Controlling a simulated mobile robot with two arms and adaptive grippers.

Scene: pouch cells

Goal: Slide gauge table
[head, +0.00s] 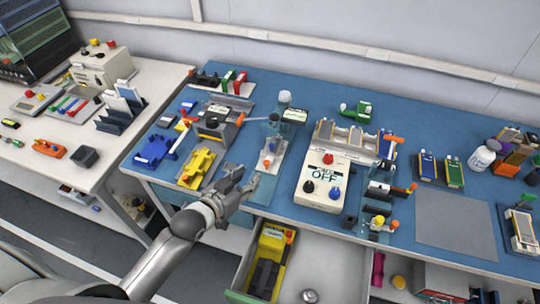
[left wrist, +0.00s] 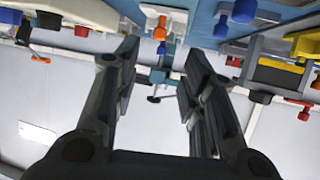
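What looks like the gauge stands near the middle of the blue bench in the head view. I cannot tell which part is the sliding table. My left gripper (head: 250,180) is just in front of its near end, over the bench's front edge. In the left wrist view the left gripper (left wrist: 163,55) has its fingers apart with nothing between them. My right gripper is not in view.
A white box with an OFF display (head: 323,175) stands right of the gauge. Yellow (head: 200,165) and blue (head: 155,150) fixtures lie to its left. An open drawer (head: 335,265) juts out below the bench's front edge. A grey mat (head: 455,222) lies clear at right.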

